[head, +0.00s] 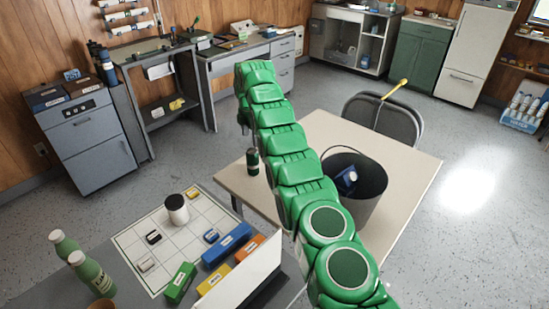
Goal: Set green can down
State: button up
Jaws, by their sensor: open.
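A small dark green can (252,162) stands upright near the left part of the beige table (318,130), beside my green arm. My gripper (244,126) shows only in part at the far end of the arm, above the can and slightly left of it in the picture. It is open, and its fingers are small and mostly hidden by the last arm link. I see a gap between gripper and can.
A dark bucket (372,205) with a blue item inside stands on the table's right part. A folding chair (385,118) is behind. A nearer table holds a white grid board (130,238), colored boxes and green bottles (88,275).

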jog(key=s+d+r+m, duration=0.5)
jog(key=s+d+r, duration=0.1)
jog(key=s+r, duration=0.25)
jog(key=s+d+r+m, duration=0.5)
jog(key=s+r, duration=0.3)
jog(key=r, duration=0.1)
jog(key=s+d+r+m+g, duration=0.1)
jog(key=s+d+r+m, duration=0.15)
jog(key=s, duration=0.75)
jog(key=s+d+r+m, duration=0.2)
jog(key=s+d+m, duration=0.15)
jog(key=s, duration=0.55)
jog(key=s+d+f+m, duration=0.1)
jog(key=s+f+m, duration=0.2)
jog(key=s, duration=1.2)
jog(key=s+d+f+m, duration=0.1)
jog(key=s+f+m, duration=0.2)
jog(key=s, duration=1.3)
jog(key=shift+d+f+m+g, duration=0.2)
jog(key=shift+m+g, duration=0.2)
jog(key=shift+m, duration=0.7)
